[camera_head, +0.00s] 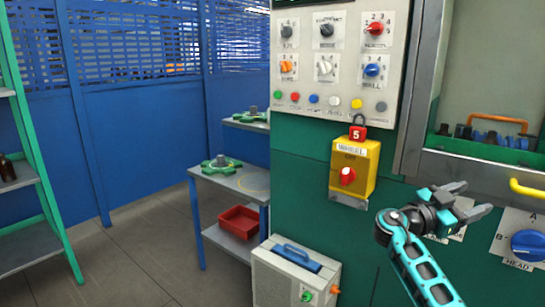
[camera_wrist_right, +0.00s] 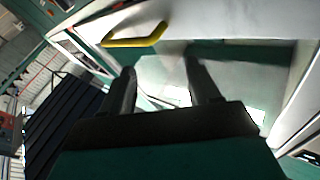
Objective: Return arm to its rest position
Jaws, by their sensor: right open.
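My right gripper (camera_head: 474,201) is in front of the green machine panel, at the right of the head view. Its two dark fingers are apart with nothing between them. In the right wrist view the open fingers (camera_wrist_right: 164,88) point toward the machine front and a yellow handle (camera_wrist_right: 135,38). My right arm comes up from the bottom right of the head view. My left gripper is in neither view.
A control panel (camera_head: 335,88) with several knobs is above a yellow switch box (camera_head: 362,180) with a red knob and red padlock (camera_head: 357,132). A yellow handle (camera_head: 527,189) and blue knob (camera_head: 528,245) are close right of the gripper. A grey box (camera_head: 285,280) stands below.

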